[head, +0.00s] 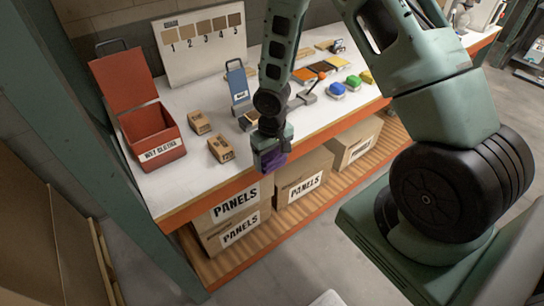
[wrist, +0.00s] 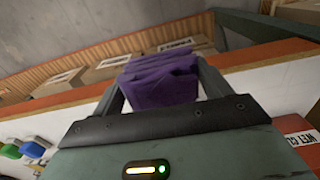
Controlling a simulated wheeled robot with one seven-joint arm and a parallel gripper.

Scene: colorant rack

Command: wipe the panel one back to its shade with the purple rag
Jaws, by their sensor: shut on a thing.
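My gripper (head: 268,146) is shut on the purple rag (head: 272,163), held just beyond the front edge of the white table in the head view. In the wrist view the folded rag (wrist: 163,80) sits between the two fingers of my gripper (wrist: 160,72). A pale board (head: 214,64) stands at the back left of the table, with a row of tan to brown swatches numbered 1 to 5. The swatch above 1 (head: 170,36) is at its left end. I cannot tell whether this swatch is the panel one.
A red open-lidded bin (head: 152,152) with a lettered label stands at the table's left. Small brown boxes (head: 220,150), a blue upright holder (head: 237,85) and coloured pots (head: 336,90) stand on the table. Boxes marked PANELS (head: 237,203) fill the shelf below. The front left tabletop is clear.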

